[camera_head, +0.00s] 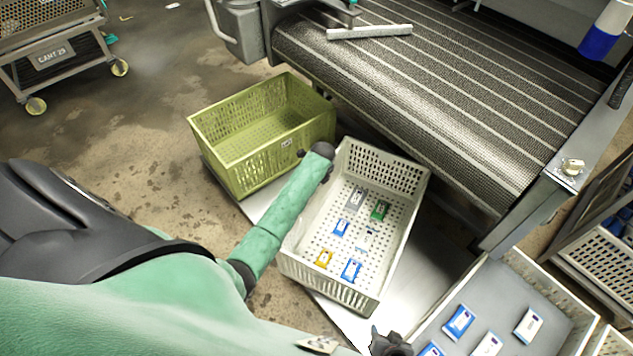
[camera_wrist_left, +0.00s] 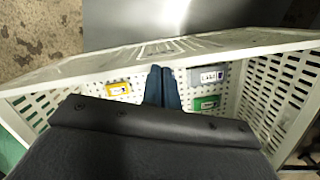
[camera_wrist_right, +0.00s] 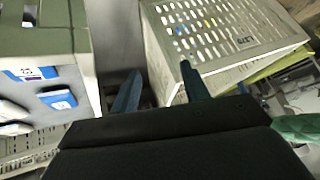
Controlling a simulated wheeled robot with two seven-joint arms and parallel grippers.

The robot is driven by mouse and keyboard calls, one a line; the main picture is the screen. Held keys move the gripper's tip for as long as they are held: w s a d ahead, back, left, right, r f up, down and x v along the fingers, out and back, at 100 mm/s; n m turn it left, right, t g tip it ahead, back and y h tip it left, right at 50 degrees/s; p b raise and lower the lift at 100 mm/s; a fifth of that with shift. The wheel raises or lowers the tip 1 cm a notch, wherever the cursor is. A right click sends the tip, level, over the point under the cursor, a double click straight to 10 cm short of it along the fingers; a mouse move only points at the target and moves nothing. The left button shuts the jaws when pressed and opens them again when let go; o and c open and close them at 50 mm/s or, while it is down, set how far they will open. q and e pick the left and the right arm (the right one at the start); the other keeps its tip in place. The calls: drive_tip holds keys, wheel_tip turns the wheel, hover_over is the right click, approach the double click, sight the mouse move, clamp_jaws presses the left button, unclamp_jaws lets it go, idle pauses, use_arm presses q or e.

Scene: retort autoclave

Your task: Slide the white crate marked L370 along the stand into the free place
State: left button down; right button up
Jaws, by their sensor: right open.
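The white crate (camera_head: 325,284) stands on a grey metal stand (camera_head: 432,268) with several small packets inside. Bare stand shows on the crate's right. My left gripper (camera_head: 319,156) is at the crate's far left edge; in the left wrist view its fingers (camera_wrist_left: 163,88) are together over the crate's inside, with nothing visible between them. My right gripper (camera_head: 388,345) is at the bottom of the head view; its fingers (camera_wrist_right: 160,85) are apart, empty, close to the crate's lettered end.
A yellow-green crate (camera_head: 220,155) stands at the white crate's far left. Another pale crate (camera_head: 555,275) with blue and white packets stands at lower right. A ribbed dark conveyor (camera_head: 440,80) runs behind. A wheeled cart (camera_head: 55,60) is at far left.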

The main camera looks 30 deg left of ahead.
use_arm(q)
drive_tip(key=shift+s+f, duration=0.15)
drive_tip(key=shift+f, duration=0.1)
use_arm(e)
drive_tip(key=s+d+r+g+h+p, duration=0.15)
drive_tip(key=r+p, duration=0.35)
drive_tip(key=r, duration=1)
drive_tip(key=d+r+g+p, duration=0.2)
drive_tip(key=d+r+p, duration=0.15)
drive_tip(key=r, duration=1.05)
use_arm(q)
drive_tip(key=s+d+p, duration=0.2)
drive_tip(key=d, duration=0.5)
drive_tip(key=s+d+p, duration=0.3)
drive_tip(key=d, duration=0.5)
drive_tip(key=shift+p, duration=0.3)
use_arm(e)
drive_tip(key=shift+g+h, duration=0.65)
drive_tip(key=shift+g, duration=0.2)
drive_tip(key=d, duration=0.1)
drive_tip(key=s+d+r, duration=0.1)
drive_tip(key=d, duration=0.3)
drive_tip(key=shift+s+d+r, duration=0.1)
drive_tip(key=shift+s+r, duration=0.15)
drive_tip(key=shift+s, duration=0.05)
use_arm(q)
drive_tip(key=shift+a, duration=0.15)
